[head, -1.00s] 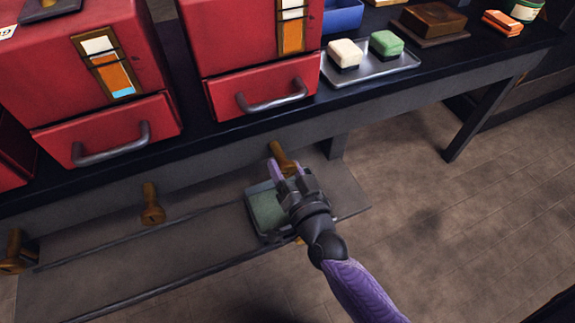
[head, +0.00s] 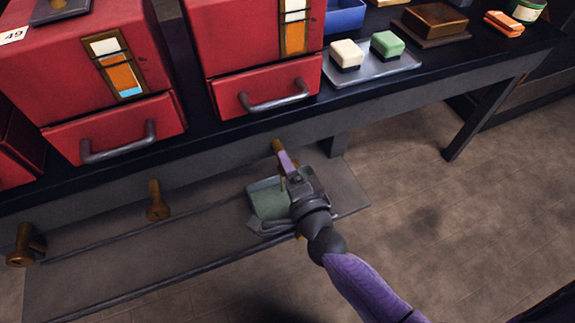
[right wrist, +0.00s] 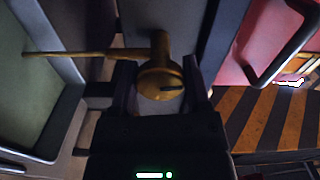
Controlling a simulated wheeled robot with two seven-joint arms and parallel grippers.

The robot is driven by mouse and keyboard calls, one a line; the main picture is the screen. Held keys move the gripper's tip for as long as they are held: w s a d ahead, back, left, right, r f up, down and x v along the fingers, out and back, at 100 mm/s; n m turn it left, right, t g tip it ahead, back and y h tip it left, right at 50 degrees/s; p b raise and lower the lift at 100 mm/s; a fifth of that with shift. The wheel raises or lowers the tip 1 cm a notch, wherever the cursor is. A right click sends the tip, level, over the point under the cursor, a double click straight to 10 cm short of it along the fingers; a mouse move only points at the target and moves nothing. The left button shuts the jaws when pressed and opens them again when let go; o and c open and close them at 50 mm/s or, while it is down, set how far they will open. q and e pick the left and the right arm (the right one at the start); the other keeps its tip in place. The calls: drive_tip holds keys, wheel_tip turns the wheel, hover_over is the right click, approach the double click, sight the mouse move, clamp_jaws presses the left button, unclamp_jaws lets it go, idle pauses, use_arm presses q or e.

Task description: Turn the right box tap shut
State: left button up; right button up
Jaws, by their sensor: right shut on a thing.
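The right box tap (head: 277,146) is a brass tap under the front edge of the bench, below the right red box (head: 243,55). My right gripper (head: 285,163) is at it, its fingers closed around the tap's round part. In the right wrist view, the tap (right wrist: 160,80) sits between the two fingers of the gripper (right wrist: 165,95), with a dark slot showing on its face. A thin golden line (right wrist: 80,54) runs from the tap over the tray; I cannot tell if it is liquid or metal. My left gripper is out of view.
Two more brass taps (head: 157,200) (head: 27,245) stick out to the left. A drawer handle (head: 275,97) is above. Open floor lies to the right.

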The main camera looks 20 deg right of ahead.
drive_tip(key=shift+m, duration=0.8)
drive_tip(key=o, duration=1.3)
drive_tip(key=s+p, duration=0.3)
drive_tip(key=s, duration=0.7)
drive_tip(key=shift+d, duration=0.2)
